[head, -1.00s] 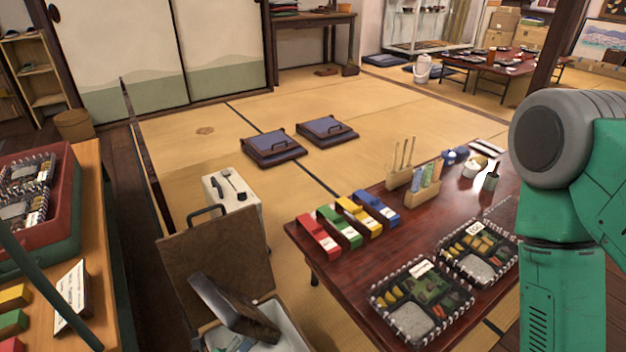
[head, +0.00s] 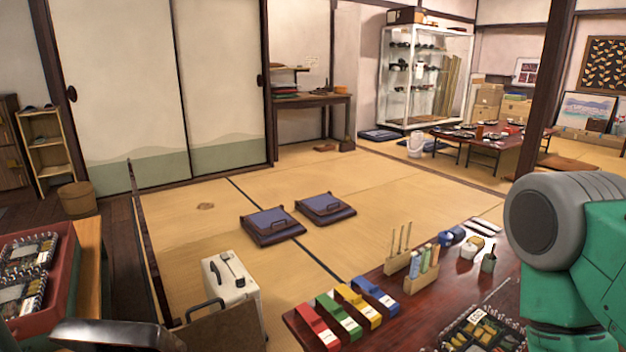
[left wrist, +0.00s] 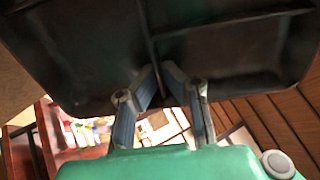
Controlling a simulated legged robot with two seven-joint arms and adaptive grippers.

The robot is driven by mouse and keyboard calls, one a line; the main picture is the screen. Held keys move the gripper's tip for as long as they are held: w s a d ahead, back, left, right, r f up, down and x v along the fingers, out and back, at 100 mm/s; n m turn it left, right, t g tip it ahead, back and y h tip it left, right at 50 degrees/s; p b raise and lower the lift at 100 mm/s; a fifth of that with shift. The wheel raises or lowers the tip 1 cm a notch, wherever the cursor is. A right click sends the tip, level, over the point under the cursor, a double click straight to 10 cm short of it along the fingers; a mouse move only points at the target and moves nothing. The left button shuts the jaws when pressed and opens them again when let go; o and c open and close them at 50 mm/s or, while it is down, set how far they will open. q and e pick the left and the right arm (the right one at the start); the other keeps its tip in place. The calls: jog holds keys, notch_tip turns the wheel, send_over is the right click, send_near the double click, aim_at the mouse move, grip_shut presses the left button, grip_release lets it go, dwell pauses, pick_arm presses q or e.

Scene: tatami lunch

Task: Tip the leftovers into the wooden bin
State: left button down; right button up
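A round tan wooden bin (head: 76,198) stands on the dark floor at the far left, beside a small shelf. In the left wrist view, my left gripper (left wrist: 162,76) is closed on the rim of a dark divided lunch box (left wrist: 235,50). I see no food in the parts that show. The box also shows at the lower left of the head view (head: 105,333), well in front of the bin. Another lunch box (head: 480,330) with food lies on the low red-brown table (head: 450,270). My right gripper is out of view; only its arm shows at the right.
A red crate (head: 62,300) of filled lunch boxes stands on a wooden counter (head: 90,250) at left. A white case (head: 230,275) and a brown lid (head: 228,328) are at lower centre. Two cushions (head: 325,207) lie on the tatami. Open floor extends behind them.

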aim_at(146, 327)
pick_arm(q)
jog(key=s+r+p, duration=0.2)
jog(key=r+p, duration=0.1)
jog(key=s+r+p, duration=0.2)
jog(key=r+p, duration=0.1)
jog(key=p, duration=0.1)
jog(key=s+r+p, duration=0.2)
jog(key=r+p, duration=0.1)
jog(key=r, duration=0.1)
jog(key=shift+r+p, duration=0.1)
jog(key=shift+p, duration=0.2)
